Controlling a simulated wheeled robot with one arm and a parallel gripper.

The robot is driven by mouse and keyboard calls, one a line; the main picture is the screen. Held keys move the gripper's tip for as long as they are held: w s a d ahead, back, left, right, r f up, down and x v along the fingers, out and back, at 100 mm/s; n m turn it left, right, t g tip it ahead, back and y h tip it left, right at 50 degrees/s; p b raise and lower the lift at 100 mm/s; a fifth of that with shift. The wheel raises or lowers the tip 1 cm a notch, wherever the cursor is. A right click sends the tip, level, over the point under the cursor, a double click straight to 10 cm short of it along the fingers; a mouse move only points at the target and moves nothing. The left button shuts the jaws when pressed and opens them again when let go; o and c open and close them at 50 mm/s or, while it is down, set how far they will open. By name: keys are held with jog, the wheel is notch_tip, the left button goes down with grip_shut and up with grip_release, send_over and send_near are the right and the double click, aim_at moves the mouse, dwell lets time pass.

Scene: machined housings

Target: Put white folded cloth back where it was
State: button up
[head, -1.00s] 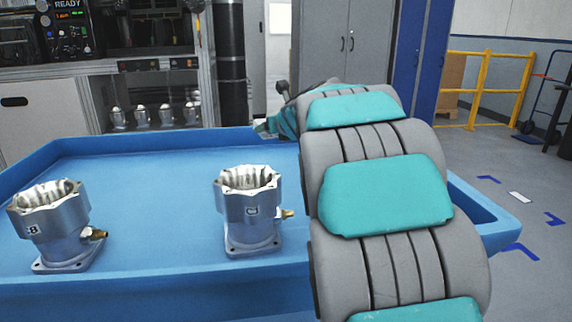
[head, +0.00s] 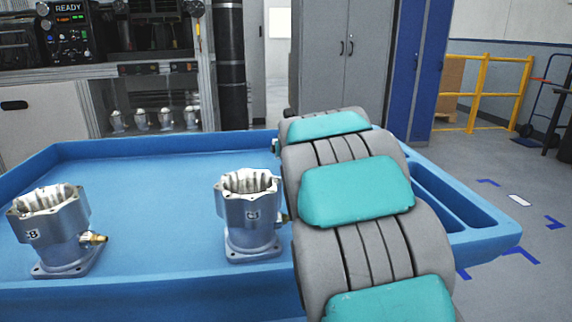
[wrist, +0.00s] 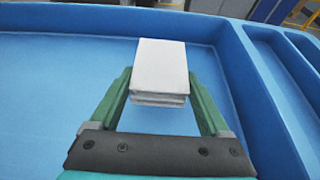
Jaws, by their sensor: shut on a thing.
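The white folded cloth (wrist: 161,68) shows in the wrist view between the two green fingers of my gripper (wrist: 160,88). My gripper is shut on it, with one finger at each side. The blue tray (wrist: 60,85) lies under and around the cloth in the wrist view. I cannot tell whether the cloth touches the tray floor. In the head view my arm hides the gripper and the cloth, near the right part of the blue tray (head: 150,165).
Two metal housings stand in the tray, one at the left (head: 55,230) and one nearer the middle (head: 248,212), close beside my arm. Narrow compartments (head: 450,200) run along the tray's right side. The tray floor between the housings is clear.

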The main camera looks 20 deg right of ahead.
jog(key=shift+d+f, duration=0.1)
jog(key=shift+f, duration=0.35)
jog(key=shift+f, duration=0.1)
jog(key=shift+f, duration=0.45)
jog(key=shift+f+b, duration=0.75)
jog(key=shift+f, duration=0.55)
jog(key=shift+f, duration=0.2)
jog(key=o, duration=1.3)
